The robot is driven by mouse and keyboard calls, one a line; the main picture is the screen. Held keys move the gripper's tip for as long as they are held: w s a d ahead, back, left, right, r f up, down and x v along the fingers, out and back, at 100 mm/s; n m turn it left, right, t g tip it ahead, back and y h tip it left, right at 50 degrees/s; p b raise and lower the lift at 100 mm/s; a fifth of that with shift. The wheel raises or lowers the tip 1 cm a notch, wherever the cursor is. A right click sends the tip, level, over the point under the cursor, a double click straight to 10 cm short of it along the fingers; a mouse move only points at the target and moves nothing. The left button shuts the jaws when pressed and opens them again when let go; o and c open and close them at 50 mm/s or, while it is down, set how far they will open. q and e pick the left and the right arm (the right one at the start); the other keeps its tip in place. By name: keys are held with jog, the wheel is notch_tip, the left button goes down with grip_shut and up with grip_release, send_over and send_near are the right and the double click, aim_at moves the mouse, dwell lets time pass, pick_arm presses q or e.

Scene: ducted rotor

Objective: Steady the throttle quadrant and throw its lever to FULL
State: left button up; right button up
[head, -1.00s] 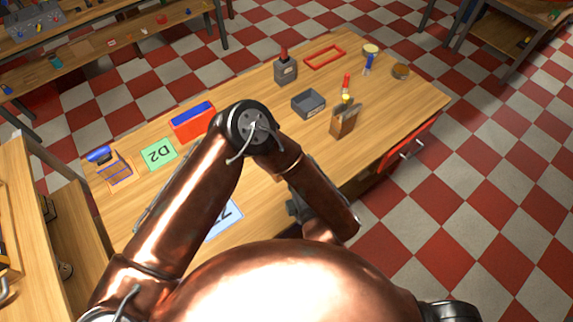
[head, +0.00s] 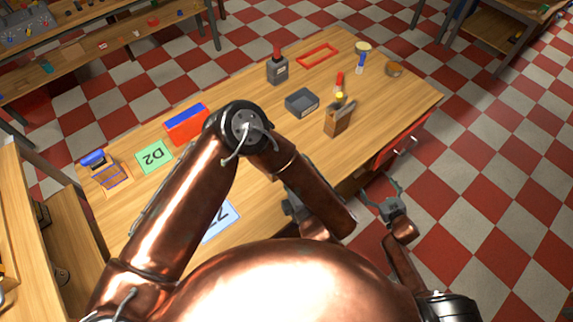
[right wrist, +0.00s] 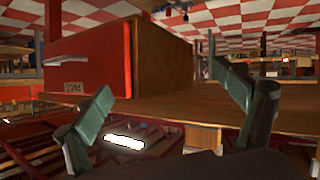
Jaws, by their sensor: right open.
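A grey box with a red-topped lever (head: 277,68), which looks like the throttle quadrant, stands upright at the back of the wooden bench. Its lever setting is too small to read. My right gripper (head: 379,188) is open and empty beyond the bench's right front edge, well short of the grey box. In the right wrist view its two fingers (right wrist: 160,80) are spread, with nothing between them. My left arm bends over the middle of the bench. A grey part, probably my left gripper (head: 290,206), shows low by the forearm, mostly hidden; its jaws cannot be made out.
A grey open bin (head: 302,102) and a wooden tool block (head: 338,122) stand right of centre. A red frame (head: 318,55), a red-and-blue box (head: 186,125) and a green D2 card (head: 154,157) lie around. A red drawer front (head: 398,143) is on the bench's right side.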

jog(key=w+a+r+n+t+y, duration=0.1)
jog(key=w+a+r, duration=0.1)
jog(key=r, duration=0.4)
jog(key=w+a+r+n+t+y, duration=0.1)
jog(key=w+a+r, duration=0.2)
jog(key=r, duration=0.3)
jog(key=a+y, duration=0.1)
jog(key=a, duration=0.5)
jog(key=a+r+y, duration=0.1)
jog(key=a, duration=0.5)
jog(key=a+r+y, duration=0.1)
jog(key=a, duration=0.6)
jog(key=shift+w+y, duration=0.15)
jog(key=shift+y, duration=0.15)
jog(key=s+a+r+y, duration=0.1)
jog(key=a+r+y, duration=0.1)
jog(key=a, duration=0.6)
jog(key=s+a+r+y, duration=0.1)
jog(key=s+a+r, duration=0.1)
jog(key=a, duration=0.6)
jog(key=w+a+n, duration=0.1)
jog(key=w+a, duration=0.4)
jog(key=w, duration=0.2)
jog(key=shift+f+g, duration=0.3)
jog(key=shift+c, duration=0.5)
jog(key=c, duration=1.5)
jog(key=shift+o, duration=0.2)
